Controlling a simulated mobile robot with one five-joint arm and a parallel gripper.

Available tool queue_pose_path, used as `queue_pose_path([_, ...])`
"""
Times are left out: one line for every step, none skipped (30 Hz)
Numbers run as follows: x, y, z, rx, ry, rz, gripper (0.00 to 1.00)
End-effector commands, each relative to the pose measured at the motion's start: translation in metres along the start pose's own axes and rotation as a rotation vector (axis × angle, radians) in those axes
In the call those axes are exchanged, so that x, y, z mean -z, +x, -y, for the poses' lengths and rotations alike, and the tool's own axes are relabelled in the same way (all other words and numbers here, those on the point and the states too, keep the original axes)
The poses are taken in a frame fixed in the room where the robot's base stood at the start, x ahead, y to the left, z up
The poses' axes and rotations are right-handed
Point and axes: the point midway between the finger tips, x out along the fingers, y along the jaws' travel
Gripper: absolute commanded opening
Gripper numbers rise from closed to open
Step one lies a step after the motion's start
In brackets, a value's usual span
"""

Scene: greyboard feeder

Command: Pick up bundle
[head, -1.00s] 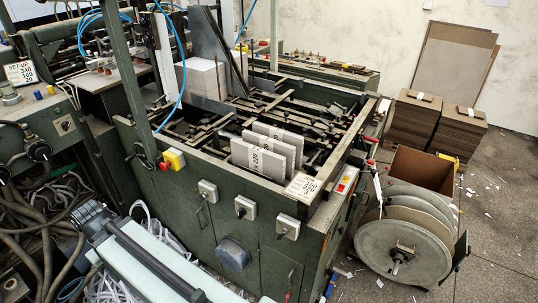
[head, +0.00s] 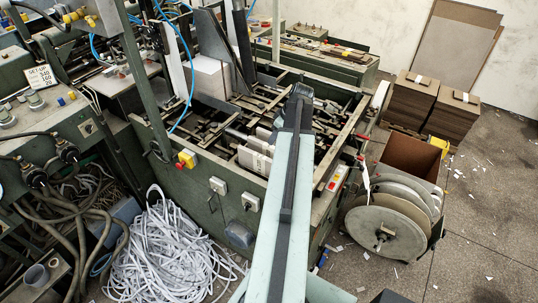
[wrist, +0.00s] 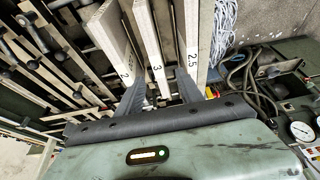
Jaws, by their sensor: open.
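Several pale grey board bundles stand on edge in the green machine's feeder. In the wrist view they are marked 2 (wrist: 110,35), 3 (wrist: 148,40) and 2.5 (wrist: 192,30). In the head view the bundles (head: 254,160) are partly hidden behind my arm. My gripper (wrist: 161,85) is open, with its two dark fingers reaching in among the bundles. The bundle marked 3 lies between the fingers, and the bundle marked 2.5 is by the right finger. Contact cannot be told. In the head view my arm hides the fingers.
The machine's rails and bars (head: 330,117) surround the bundles. A white stack (head: 210,77) stands at the feeder's back left, beside an upright metal plate. A large reel (head: 385,232) and an open brown box (head: 408,165) stand at the right. White strips (head: 170,250) heap on the floor.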

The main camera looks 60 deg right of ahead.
Motion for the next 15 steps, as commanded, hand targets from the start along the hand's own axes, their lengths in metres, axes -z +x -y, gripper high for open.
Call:
queue_pose_path([0.0, 0.003, 0.0, 0.0, -0.001, 0.0, 0.44])
queue_pose_path([-0.001, 0.006, 0.001, 0.0, -0.001, 0.0, 0.44])
queue_pose_path([-0.001, 0.011, 0.0, 0.001, -0.001, 0.0, 0.44])
queue_pose_path([-0.001, 0.015, 0.0, 0.001, -0.002, 0.001, 0.44])
queue_pose_path([-0.002, 0.02, 0.0, 0.001, -0.002, 0.001, 0.44])
queue_pose_path([-0.002, 0.025, 0.0, 0.001, -0.002, 0.001, 0.44])
queue_pose_path([-0.002, 0.029, 0.0, 0.001, -0.002, 0.001, 0.44])
queue_pose_path([-0.001, 0.031, 0.0, 0.001, -0.002, 0.001, 0.44])
queue_pose_path([0.0, 0.031, 0.0, 0.001, -0.002, 0.001, 0.44])
queue_pose_path([0.0, 0.03, 0.001, 0.001, -0.002, 0.001, 0.44])
queue_pose_path([0.001, 0.029, 0.001, 0.001, -0.002, 0.001, 0.44])
queue_pose_path([0.0, 0.031, 0.0, 0.001, -0.002, 0.001, 0.44])
queue_pose_path([0.0, 0.033, 0.0, 0.001, -0.002, 0.001, 0.44])
queue_pose_path([-0.001, 0.036, -0.001, 0.001, -0.002, 0.001, 0.44])
queue_pose_path([-0.002, 0.042, -0.002, 0.001, -0.002, 0.001, 0.44])
